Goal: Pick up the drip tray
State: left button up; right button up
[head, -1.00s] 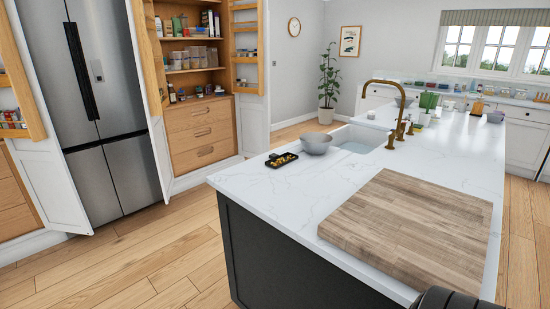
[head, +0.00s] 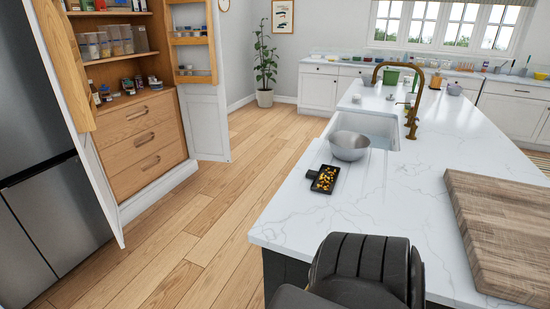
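A small black tray (head: 325,179) with a short tab at its left side lies flat on the white island worktop, near the worktop's left edge. Several small yellow pieces lie in it. It is the only tray-like thing I can make out, but I cannot tell for sure that it is the drip tray. A grey metal bowl (head: 349,146) stands just behind it. Neither of my grippers is in view.
The white island worktop (head: 345,230) is clear between its near edge and the black tray. A thick wooden board (head: 510,235) lies at the right. A sink (head: 370,124) with a brass tap (head: 415,95) is behind the bowl. Open wooden floor (head: 200,240) lies left of the island.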

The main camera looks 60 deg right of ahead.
aim_at(324, 181)
jog(key=i, duration=0.85)
jog(key=z, duration=1.95)
jog(key=i, duration=0.8)
jog(key=z, duration=2.15)
